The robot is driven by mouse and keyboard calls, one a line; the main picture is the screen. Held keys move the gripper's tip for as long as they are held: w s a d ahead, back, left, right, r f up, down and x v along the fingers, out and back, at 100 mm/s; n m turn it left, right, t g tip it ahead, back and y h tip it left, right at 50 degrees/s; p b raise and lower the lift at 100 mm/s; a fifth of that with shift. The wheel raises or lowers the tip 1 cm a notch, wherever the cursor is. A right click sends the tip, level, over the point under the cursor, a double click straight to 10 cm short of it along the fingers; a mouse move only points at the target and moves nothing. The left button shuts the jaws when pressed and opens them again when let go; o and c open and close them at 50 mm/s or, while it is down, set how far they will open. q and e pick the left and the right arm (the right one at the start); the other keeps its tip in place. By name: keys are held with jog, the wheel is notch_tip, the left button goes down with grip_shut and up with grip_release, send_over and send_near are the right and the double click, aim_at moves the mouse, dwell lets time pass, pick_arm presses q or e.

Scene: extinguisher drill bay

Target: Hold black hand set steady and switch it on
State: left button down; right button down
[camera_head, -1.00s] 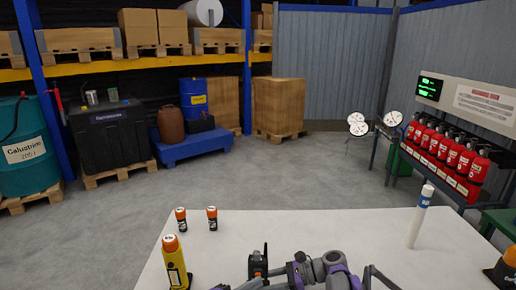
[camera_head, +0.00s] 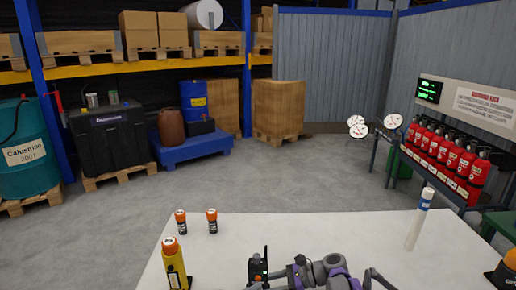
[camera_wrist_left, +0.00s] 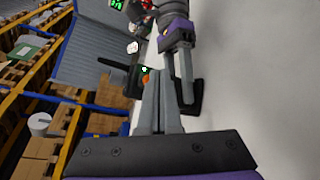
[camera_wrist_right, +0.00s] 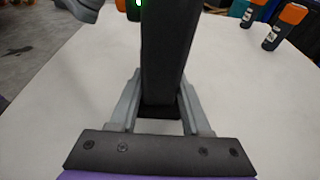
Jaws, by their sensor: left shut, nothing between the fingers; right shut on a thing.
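The black hand set (camera_head: 257,268), with a short aerial, stands upright above the near edge of the white table. My right gripper (camera_wrist_right: 160,88) is shut on its lower body in the right wrist view. A green light and a bit of orange show on the hand set (camera_wrist_right: 168,45) near the top of that view. My left gripper (camera_wrist_left: 159,80) is shut and empty, with its tips close to the hand set (camera_wrist_left: 134,76) in the left wrist view. I cannot tell whether they touch it. The left gripper is mostly cut off below the head view.
The white table (camera_head: 330,228) holds two small orange-capped canisters (camera_head: 181,222) (camera_head: 212,221), a yellow orange-topped bottle (camera_head: 174,265) at left and a white tube (camera_head: 418,218) at right. An orange-and-black item (camera_head: 506,268) lies at the right edge. The middle of the table is clear.

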jog(key=shift+c, duration=1.4)
grip_release()
pick_arm(q)
jog(key=s, duration=0.6)
pick_arm(e)
jog(key=shift+d, duration=0.15)
